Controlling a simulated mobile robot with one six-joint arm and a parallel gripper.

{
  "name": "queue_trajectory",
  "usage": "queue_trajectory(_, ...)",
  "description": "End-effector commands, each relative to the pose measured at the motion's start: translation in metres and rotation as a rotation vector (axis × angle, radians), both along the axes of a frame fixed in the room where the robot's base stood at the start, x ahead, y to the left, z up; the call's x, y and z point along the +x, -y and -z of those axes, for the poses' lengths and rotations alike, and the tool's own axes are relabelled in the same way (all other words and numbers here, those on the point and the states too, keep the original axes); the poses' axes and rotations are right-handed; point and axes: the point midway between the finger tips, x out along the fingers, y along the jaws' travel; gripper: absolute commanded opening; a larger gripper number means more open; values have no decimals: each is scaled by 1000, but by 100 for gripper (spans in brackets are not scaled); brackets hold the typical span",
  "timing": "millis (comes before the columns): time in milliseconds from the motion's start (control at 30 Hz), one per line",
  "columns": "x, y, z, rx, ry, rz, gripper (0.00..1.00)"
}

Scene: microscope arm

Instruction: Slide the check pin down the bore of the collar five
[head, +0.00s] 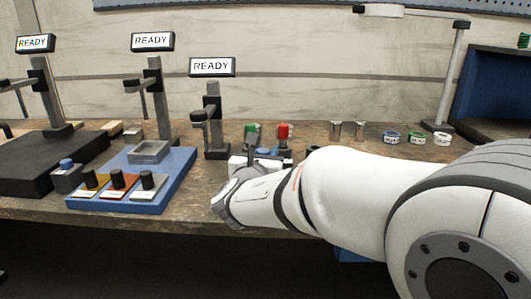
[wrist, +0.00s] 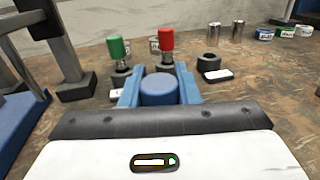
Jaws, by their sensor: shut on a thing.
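My gripper (wrist: 159,84) has its two blue fingers shut on a blue round-topped piece (wrist: 158,90), upright between them. I cannot tell whether this is the check pin; its lower part is hidden. In the head view my gripper (head: 262,158) is low over the bench, mostly behind my arm. Just beyond stand a green-handled plug (wrist: 116,48) and a red-handled plug (wrist: 166,42) with metal shanks. A dark ring-shaped collar (wrist: 208,62) stands right of the fingers, by a white label (wrist: 218,75). Another dark ring (wrist: 121,78) is left. I cannot read which is collar five.
Two metal cylinders (head: 347,130) and several labelled rings (head: 414,138) stand at the back right. A blue tray (head: 170,165) with dark knobs and a black stand (head: 213,115) with a READY sign are on the left. Bench right of the dark collar is clear.

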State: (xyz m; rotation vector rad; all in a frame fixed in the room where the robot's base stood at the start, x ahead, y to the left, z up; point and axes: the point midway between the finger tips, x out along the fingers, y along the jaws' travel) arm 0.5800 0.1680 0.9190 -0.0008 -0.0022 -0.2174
Motion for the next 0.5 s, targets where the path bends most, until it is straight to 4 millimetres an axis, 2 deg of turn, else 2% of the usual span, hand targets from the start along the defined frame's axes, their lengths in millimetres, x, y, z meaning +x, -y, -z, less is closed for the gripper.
queue_trajectory(67, 0, 0, 3, 0, 1, 0, 0)
queue_trajectory(100, 0, 0, 2, 0, 1, 0, 30)
queue_trajectory(400, 0, 0, 2, 0, 0, 0, 54)
queue_trajectory(500, 0, 0, 2, 0, 0, 0, 54)
